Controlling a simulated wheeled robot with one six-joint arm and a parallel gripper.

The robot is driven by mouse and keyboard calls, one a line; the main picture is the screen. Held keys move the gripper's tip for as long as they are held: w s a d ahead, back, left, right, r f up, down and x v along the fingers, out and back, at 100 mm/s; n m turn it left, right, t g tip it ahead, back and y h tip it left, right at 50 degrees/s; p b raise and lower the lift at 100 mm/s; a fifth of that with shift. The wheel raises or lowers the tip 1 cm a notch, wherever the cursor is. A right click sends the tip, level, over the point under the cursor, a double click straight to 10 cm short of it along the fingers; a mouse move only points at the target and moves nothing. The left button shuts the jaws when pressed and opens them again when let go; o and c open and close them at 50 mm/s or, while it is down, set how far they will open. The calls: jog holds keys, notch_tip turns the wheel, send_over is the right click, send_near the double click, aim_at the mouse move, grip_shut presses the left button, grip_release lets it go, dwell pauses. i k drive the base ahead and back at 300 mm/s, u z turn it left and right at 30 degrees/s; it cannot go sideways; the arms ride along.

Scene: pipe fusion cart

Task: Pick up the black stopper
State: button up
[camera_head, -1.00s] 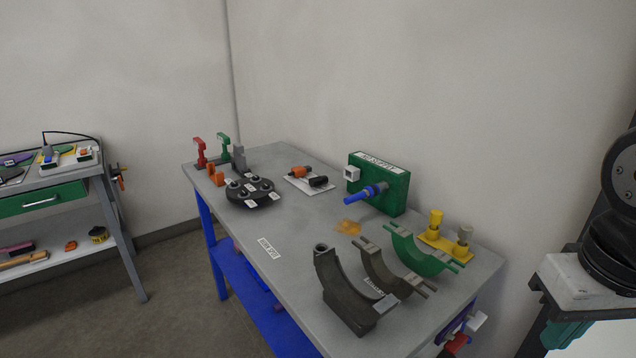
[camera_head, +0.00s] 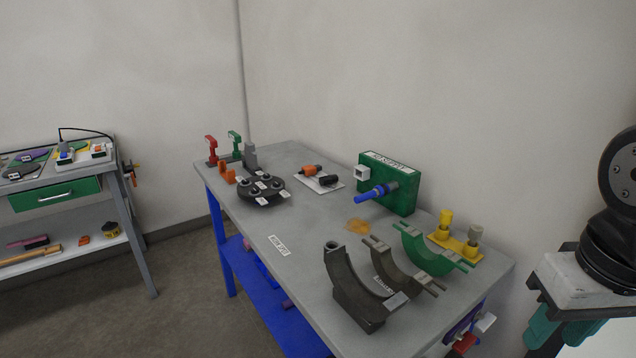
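A black cylindrical piece (camera_head: 328,180), which looks like the black stopper, lies on its side on a small white plate (camera_head: 322,189) towards the back of the grey table. An orange piece with a dark end (camera_head: 310,171) lies beside it on the same plate. My gripper is not in view; only part of my own arm shows at the right edge.
The grey table (camera_head: 300,240) also holds a round dark holder (camera_head: 261,189), a green box (camera_head: 388,182) with a blue rod, curved cradles (camera_head: 352,288) and a yellow stand (camera_head: 455,243). A wall stands behind. Another cart (camera_head: 60,195) is at left, with bare floor between.

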aim_at(331, 179)
jog(key=u, duration=2.05)
jog(key=i, duration=3.3)
jog(key=z, duration=3.15)
jog(key=i, duration=0.5)
jog(key=u, duration=0.05)
